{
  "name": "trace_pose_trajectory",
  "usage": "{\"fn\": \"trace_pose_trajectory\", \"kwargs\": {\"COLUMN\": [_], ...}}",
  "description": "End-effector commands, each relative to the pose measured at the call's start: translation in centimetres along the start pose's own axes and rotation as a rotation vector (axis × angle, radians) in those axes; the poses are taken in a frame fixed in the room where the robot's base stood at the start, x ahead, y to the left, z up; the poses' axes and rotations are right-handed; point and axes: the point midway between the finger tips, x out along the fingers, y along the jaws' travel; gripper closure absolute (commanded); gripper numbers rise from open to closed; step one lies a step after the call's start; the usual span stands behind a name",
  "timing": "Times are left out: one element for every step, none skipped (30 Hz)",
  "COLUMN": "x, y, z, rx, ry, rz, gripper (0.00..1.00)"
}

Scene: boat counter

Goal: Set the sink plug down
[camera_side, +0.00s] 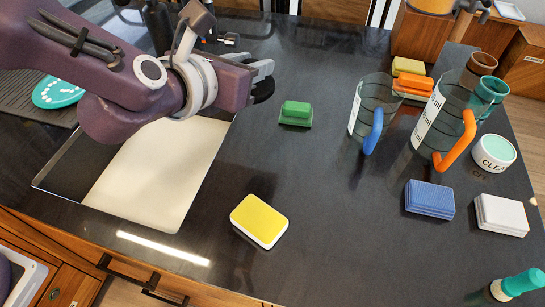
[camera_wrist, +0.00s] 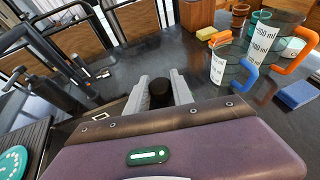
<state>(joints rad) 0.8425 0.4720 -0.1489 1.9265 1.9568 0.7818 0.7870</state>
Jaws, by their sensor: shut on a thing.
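The sink plug is a small black round piece; in the side view it (camera_side: 264,90) shows at my gripper's jaws, and in the wrist view it (camera_wrist: 160,91) sits between the two grey fingers. My gripper (camera_side: 266,75) is shut on the plug and holds it over the dark counter (camera_side: 330,220), just right of the upper end of the cream panel. In the wrist view the fingers of my gripper (camera_wrist: 161,90) point away towards the back of the counter. The plug's underside is hidden, and its exact height is hard to tell.
A cream panel (camera_side: 165,170) lies in the counter at left. A green block (camera_side: 295,113) and yellow sponge (camera_side: 259,220) stand nearby. Clear jugs with blue (camera_side: 373,132) and orange (camera_side: 455,142) handles, a blue sponge (camera_side: 429,199) and white sponge (camera_side: 501,214) are at right. Mid-counter is clear.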

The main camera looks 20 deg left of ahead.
Motion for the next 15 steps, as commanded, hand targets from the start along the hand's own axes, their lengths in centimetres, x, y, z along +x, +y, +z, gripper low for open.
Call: {"fn": "trace_pose_trajectory", "kwargs": {"x": [-0.2,-0.3,-0.4,-0.5,-0.6,-0.7,-0.8,-0.5,-0.1,0.0,0.2,0.4,0.6,0.8,0.9], "y": [-1.2,-1.9,-2.6,-3.1,-3.6,-4.3,-4.8,-4.6,-4.5,-4.5,-4.5,-4.5,-4.5,-4.5,-4.5], "z": [-0.1,-0.1,-0.2,-0.2,-0.2,-0.3,-0.4,-1.2,-1.9,-2.2,-2.6,-3.1,-3.6,-4.1,-4.4], "rx": [0.016,0.027,0.036,0.044,0.052,0.061,0.068,0.07,0.071,0.068,0.069,0.068,0.068,0.068,0.067], "ry": [0.0,0.0,0.0,0.0,0.0,0.0,0.001,0.005,0.005,0.004,0.003,0.004,0.004,0.004,0.002], "rz": [-0.04,-0.064,-0.087,-0.105,-0.124,-0.148,-0.165,-0.158,-0.156,-0.155,-0.156,-0.156,-0.155,-0.154,-0.155], "gripper": [1.0,1.0,1.0,1.0,1.0,1.0,1.0,1.0,1.0,1.0,1.0,1.0,1.0,1.0,1.0]}}
